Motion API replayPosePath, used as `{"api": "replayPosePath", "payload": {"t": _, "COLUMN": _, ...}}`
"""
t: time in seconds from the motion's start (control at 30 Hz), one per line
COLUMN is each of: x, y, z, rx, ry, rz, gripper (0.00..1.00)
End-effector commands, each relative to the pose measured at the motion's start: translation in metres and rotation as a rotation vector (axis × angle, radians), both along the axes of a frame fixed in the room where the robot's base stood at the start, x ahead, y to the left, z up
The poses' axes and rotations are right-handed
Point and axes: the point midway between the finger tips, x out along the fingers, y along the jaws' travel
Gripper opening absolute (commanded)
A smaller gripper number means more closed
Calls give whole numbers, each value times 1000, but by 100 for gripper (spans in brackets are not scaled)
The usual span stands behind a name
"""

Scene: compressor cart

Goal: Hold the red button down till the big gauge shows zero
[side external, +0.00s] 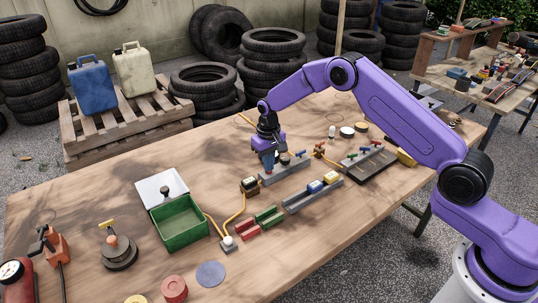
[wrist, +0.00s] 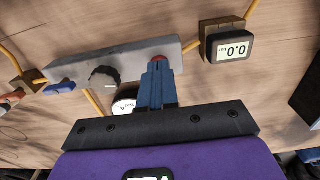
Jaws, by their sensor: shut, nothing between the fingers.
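The red button (wrist: 159,57) sits at the right end of a grey block (wrist: 130,60) in the wrist view. My gripper (wrist: 157,68) is shut and empty, its blue fingertips right at the button and partly hiding it. I cannot tell how far the button is pressed. A dark display box (wrist: 234,46) right of the block appears upside down and seems to read 0.0. A round white dial (wrist: 123,106) is partly hidden by my gripper, its reading unclear. In the side view my gripper (side external: 269,170) points down at the grey block (side external: 288,173), near the display box (side external: 249,185).
A dark knob (wrist: 104,78) and a blue handle (wrist: 60,88) are on or beside the block. A green bin (side external: 180,222), a grey rail with coloured blocks (side external: 312,195) and a dark tray (side external: 362,173) stand around. Yellow hoses run over the wooden table.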

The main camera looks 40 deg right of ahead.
Motion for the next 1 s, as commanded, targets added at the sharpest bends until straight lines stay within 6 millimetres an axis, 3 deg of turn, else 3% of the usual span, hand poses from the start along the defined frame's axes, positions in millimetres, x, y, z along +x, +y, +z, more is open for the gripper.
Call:
{"api": "replayPosePath", "payload": {"t": 0.37, "x": -1, "y": 0, "z": 2, "rx": -1, "ry": 2, "rz": 0, "gripper": 0}}
{"api": "replayPosePath", "payload": {"t": 1.0, "x": 0, "y": 0, "z": 56, "rx": 0, "ry": 0, "rz": 0, "gripper": 0}}
